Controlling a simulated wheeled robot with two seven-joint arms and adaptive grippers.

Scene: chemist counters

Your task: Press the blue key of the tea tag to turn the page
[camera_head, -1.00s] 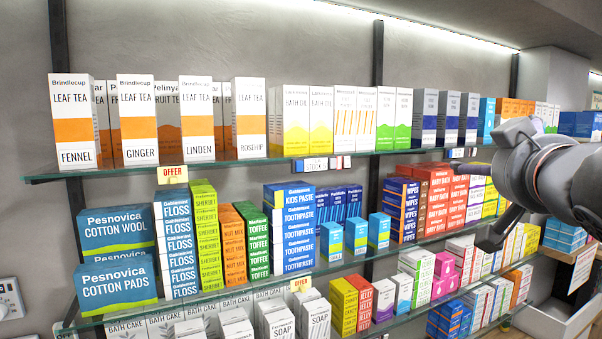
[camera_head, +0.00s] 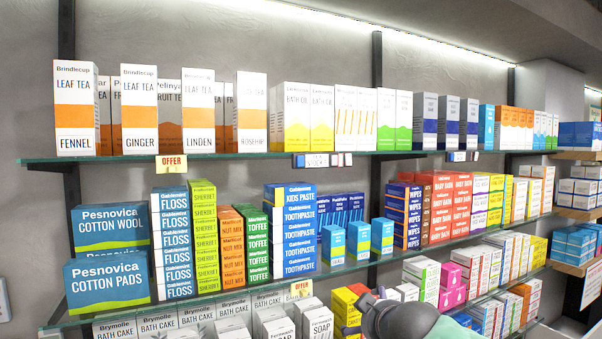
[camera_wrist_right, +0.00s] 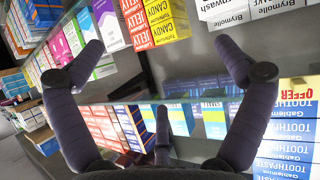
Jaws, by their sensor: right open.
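A small shelf tag (camera_head: 322,160) with a pale display and tiny coloured keys sits on the top shelf's front edge, below the bath oil boxes. A second tag (camera_head: 457,156) is farther right. White and orange leaf tea boxes (camera_head: 139,110) stand at the left of the top shelf. My right gripper (camera_wrist_right: 160,45) is open and empty in the wrist view, its fingers spread before a shelf edge. In the head view, part of my right arm shows low, well below the tags. My left gripper is out of view.
The top glass shelf (camera_head: 240,156) carries a long row of boxes. A yellow offer card (camera_head: 171,164) hangs from its left part. Toothpaste boxes (camera_head: 292,230) and other packs fill the shelf below. Open air lies in front of the shelves.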

